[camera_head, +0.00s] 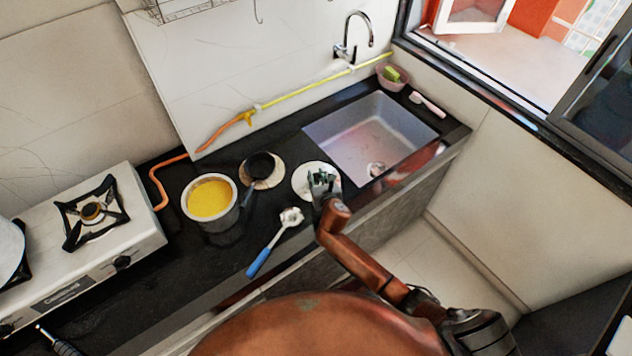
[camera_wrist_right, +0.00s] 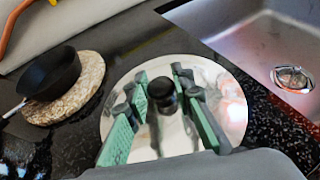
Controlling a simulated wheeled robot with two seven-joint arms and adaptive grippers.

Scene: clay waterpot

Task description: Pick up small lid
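The small lid is a round, shiny silver disc with a black knob. In the head view the lid (camera_head: 301,180) lies on the black counter just left of the sink, partly hidden by my right gripper (camera_head: 321,178). In the right wrist view the lid (camera_wrist_right: 225,92) fills the middle, with its knob (camera_wrist_right: 162,96) between the two green-padded fingers of my right gripper (camera_wrist_right: 165,92). The fingers are apart, with a gap visible beside the knob, so the gripper is open. Whether a finger touches the knob is unclear. My left gripper is not in view.
The sink (camera_head: 365,135) is at right, the stove (camera_head: 85,240) at far left. An orange-yellow hose (camera_head: 290,97) runs behind.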

